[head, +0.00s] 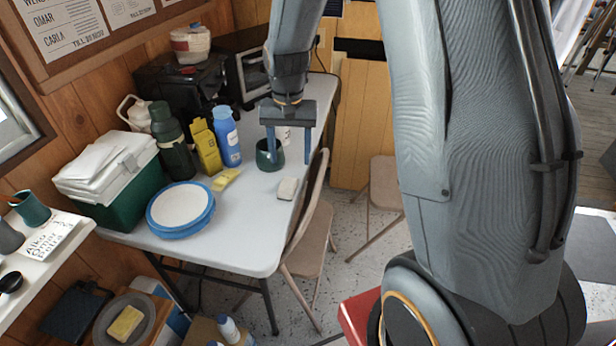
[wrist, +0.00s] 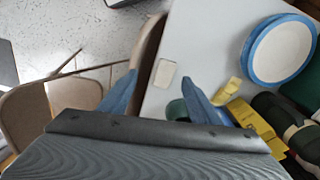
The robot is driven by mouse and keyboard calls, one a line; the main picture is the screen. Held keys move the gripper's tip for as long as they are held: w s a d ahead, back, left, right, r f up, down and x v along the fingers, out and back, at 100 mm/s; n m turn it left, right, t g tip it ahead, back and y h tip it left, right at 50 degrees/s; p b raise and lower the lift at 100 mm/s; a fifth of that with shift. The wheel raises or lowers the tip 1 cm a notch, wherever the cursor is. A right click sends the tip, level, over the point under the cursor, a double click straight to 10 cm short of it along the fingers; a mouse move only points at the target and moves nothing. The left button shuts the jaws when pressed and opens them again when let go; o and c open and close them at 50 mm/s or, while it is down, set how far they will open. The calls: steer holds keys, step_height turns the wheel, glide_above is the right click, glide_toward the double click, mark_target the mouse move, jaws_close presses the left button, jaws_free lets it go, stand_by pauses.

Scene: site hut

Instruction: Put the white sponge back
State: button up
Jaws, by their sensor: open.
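The white sponge (head: 288,189) lies flat on the grey-white table (head: 240,245) near its right edge, in front of the dark green cup (head: 270,160). The white sponge also shows in the wrist view (wrist: 165,73), between the two fingertips in the picture. My gripper (head: 289,162) is open and empty, pointing down over the right edge of the table. It looks to be above and behind the white sponge, not touching it. In the wrist view my gripper (wrist: 159,80) has its blue fingers spread wide, and the cup (wrist: 177,110) is partly hidden behind one finger.
A yellow sponge (head: 227,179), stacked blue-rimmed plates (head: 180,208), a yellow box (head: 205,147), a blue bottle (head: 228,137), a dark flask (head: 172,140) and a green cooler (head: 118,205) stand left. A folding chair (head: 312,240) touches or nears the right edge. Another yellow sponge (head: 126,323) lies low left.

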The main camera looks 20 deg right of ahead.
steer(key=s+r+n, duration=0.2)
steer(key=s, duration=0.7)
steer(key=s+r+n, duration=0.2)
steer(key=s+n, duration=0.1)
steer(key=s, duration=0.5)
steer(key=shift+s+r+t, duration=0.25)
steer(key=shift+s+t, duration=0.15)
